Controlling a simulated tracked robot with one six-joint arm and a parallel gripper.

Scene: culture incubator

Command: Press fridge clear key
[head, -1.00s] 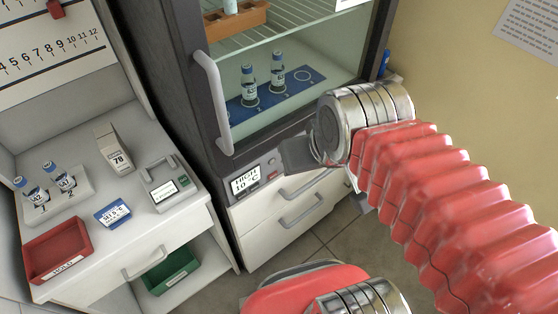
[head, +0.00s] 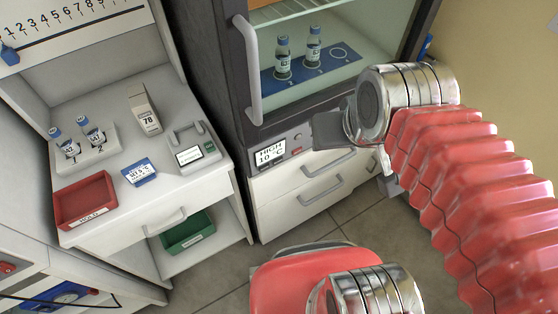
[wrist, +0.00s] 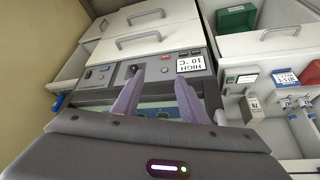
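The fridge (head: 244,75) has a dark control strip below its glass door. Its display (head: 270,152) reads HIGH 10 °C and also shows upside down in the wrist view (wrist: 195,62). A small red key (head: 297,150) and a round grey part sit right of the display in the head view. No readable label identifies the clear key. My gripper (head: 322,130) is in front of the strip's right part. In the wrist view its two fingers (wrist: 157,90) are spread with nothing between them, pointing at the strip near a dark round knob (wrist: 137,70). I cannot see contact.
White drawers (head: 300,190) with bar handles lie under the strip. The door's tall handle (head: 254,75) stands at the left. Blue-capped vials stand on a blue mat (head: 338,57) inside. The left bench holds a red tray (head: 86,200), vials and small devices. Floor shows in front.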

